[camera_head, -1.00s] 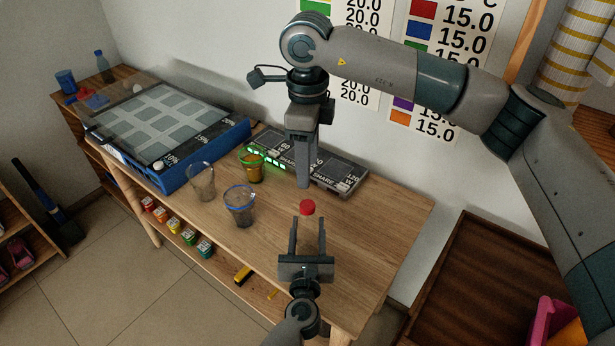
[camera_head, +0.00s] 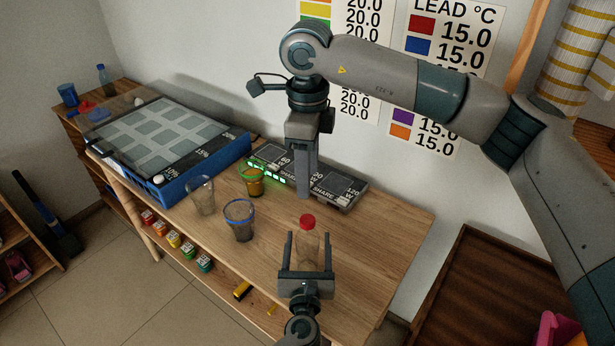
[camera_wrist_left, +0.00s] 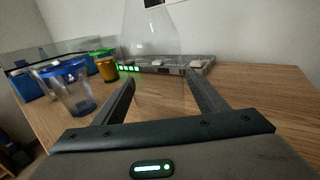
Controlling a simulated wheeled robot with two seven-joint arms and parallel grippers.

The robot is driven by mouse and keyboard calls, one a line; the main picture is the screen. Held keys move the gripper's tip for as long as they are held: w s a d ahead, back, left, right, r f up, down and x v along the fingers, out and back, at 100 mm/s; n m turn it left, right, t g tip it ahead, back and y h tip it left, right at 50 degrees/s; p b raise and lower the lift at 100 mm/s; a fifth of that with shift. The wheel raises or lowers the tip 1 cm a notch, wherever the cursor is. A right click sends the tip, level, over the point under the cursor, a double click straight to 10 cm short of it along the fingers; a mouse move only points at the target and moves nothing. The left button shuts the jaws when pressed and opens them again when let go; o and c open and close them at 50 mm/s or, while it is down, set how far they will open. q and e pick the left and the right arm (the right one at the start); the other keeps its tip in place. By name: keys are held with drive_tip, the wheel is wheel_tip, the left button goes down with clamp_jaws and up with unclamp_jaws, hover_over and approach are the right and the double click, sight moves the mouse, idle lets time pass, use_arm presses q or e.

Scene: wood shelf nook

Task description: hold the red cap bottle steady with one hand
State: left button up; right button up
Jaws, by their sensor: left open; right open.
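The clear red cap bottle (camera_head: 308,248) stands upright on the wooden table, its red cap on top. My left gripper (camera_head: 305,238) comes in from the front edge, its two open fingers on either side of the bottle body below the cap. In the left wrist view the transparent bottle (camera_wrist_left: 150,45) rises ahead, between and beyond the open fingers (camera_wrist_left: 165,88); its cap is out of frame. I cannot tell whether a finger touches it. My right gripper (camera_head: 304,192) points down, open and empty, behind the bottle near the dark panel; its fingers overlap in this view.
Left of the bottle stand a blue-rimmed cup (camera_head: 239,222), a clear cup (camera_head: 201,196) and a green-rimmed cup with amber contents (camera_head: 253,182). A dark panel with green lights (camera_head: 335,188) lies behind. A blue tray (camera_head: 200,165) fills the table's left. The right tabletop is clear.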

use_arm(q)
drive_tip(key=s+b, duration=0.1)
drive_tip(key=s, duration=0.4)
drive_tip(key=s+b, duration=0.1)
drive_tip(key=s, duration=0.4)
drive_tip(key=s+b, duration=0.1)
drive_tip(key=s, duration=0.4)
drive_tip(key=shift+s+a+f+b, duration=0.15)
drive_tip(key=shift+s+a+b, duration=0.15)
drive_tip(key=shift+s+b, duration=0.1)
use_arm(e)
wheel_tip(320, 180, down, 4)
drive_tip(key=shift+r, duration=0.1)
use_arm(q)
drive_tip(key=shift+s, duration=0.7)
